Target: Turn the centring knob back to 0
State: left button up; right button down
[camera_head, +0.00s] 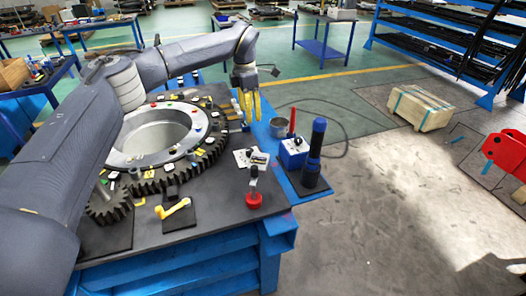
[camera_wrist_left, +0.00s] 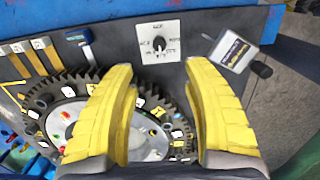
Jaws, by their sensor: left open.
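In the left wrist view a white plate with a small dial, the knob (camera_wrist_left: 160,46), lies on the dark table top beyond the fingertips. Marks surround the knob, but they are too small to read surely. My left gripper (camera_wrist_left: 165,95) is open, with one yellow finger on each side and nothing between them at the tips. In the head view the left gripper (camera_head: 249,103) hangs fingers-down above the table's far right edge, apart from the things there. In that view I cannot tell the knob surely. My right gripper is not in view.
A large gear ring (camera_head: 215,150) with coloured parts fills the table's middle. A grey device (camera_wrist_left: 231,49) stands right of the plate. A wooden crate (camera_head: 419,107) is on the floor.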

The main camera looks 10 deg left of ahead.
aim_at(250, 150)
pick_arm(q)
jog(key=shift+y, duration=0.3)
jog(key=f, duration=1.7)
jog(key=shift+s+a+f, duration=0.15)
jog(key=shift+a+f, duration=0.15)
jog(key=shift+f, duration=0.05)
jog(key=shift+c, duration=0.2)
grip_shut()
